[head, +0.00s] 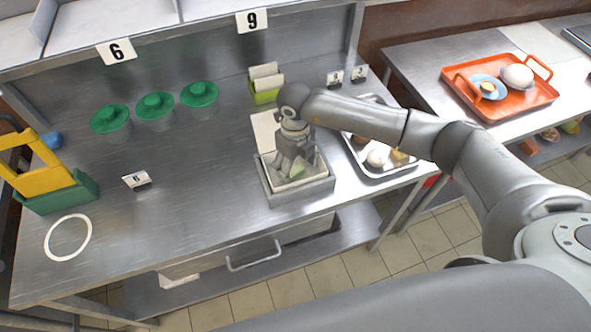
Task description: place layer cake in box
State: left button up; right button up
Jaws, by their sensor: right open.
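The box (301,194) is a grey open-topped container near the front edge of the steel table. My right gripper (296,172) points down into it with its fingers open. A pale green and whitish piece (298,170), which looks like layer cake, shows at the fingertips inside the box. The fingers partly hide it, and I cannot tell whether it rests on the box floor. My left gripper is not in view.
A metal tray (378,172) with a white bun (378,157) and yellowish pieces stands right of the box, partly under my right arm. Green-lidded containers (155,106) stand at the back left. An orange tray (507,105) sits on the right table. The table's left-middle is mostly clear.

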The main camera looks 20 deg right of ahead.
aim_at(295, 171)
notch_tip(295, 171, up, 9)
jog(key=b, duration=0.2)
dwell(0.5)
